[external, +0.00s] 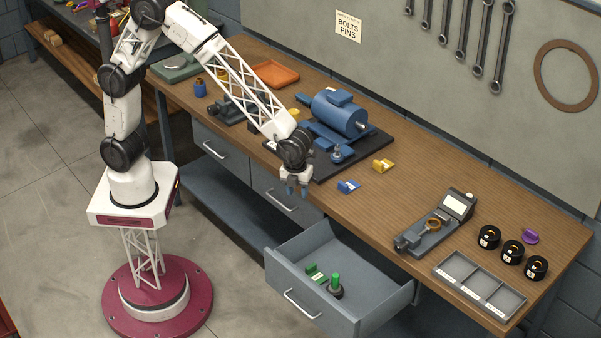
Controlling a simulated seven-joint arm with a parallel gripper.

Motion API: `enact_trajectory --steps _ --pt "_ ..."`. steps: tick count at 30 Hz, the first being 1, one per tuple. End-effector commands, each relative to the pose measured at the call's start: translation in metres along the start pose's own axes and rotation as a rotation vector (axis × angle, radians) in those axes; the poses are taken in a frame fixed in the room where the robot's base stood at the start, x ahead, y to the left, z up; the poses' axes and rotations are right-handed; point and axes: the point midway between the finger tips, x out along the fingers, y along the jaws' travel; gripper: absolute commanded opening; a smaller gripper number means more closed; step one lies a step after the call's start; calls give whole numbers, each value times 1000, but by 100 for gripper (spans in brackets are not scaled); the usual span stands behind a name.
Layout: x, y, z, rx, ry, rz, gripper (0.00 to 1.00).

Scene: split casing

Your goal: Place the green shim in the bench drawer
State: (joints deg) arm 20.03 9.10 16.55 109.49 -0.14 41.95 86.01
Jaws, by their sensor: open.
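The bench drawer (374,308) is pulled out below the bench front. A green shim (312,270), a small block with a pale label, lies inside it on the drawer floor. Right beside it in the drawer is a green-topped peg (335,281) on a dark round base. My gripper (297,192) is open and empty, pointing down by the front edge of the bench, above and behind the drawer in the picture. It touches neither the green shim nor the drawer.
A blue shim (348,186) and a yellow shim (383,165) lie on the bench right of my gripper. A blue motor (341,113) stands behind on a dark mat. A gauge (432,226), a grey divided tray (479,283) and several black rings sit at right.

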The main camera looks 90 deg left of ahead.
Motion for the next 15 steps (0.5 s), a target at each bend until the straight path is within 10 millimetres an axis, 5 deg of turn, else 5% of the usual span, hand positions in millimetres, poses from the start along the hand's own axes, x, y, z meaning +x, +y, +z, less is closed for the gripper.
enact_trajectory --steps 15 --pt "-110 108 68 -522 10 -55 42"
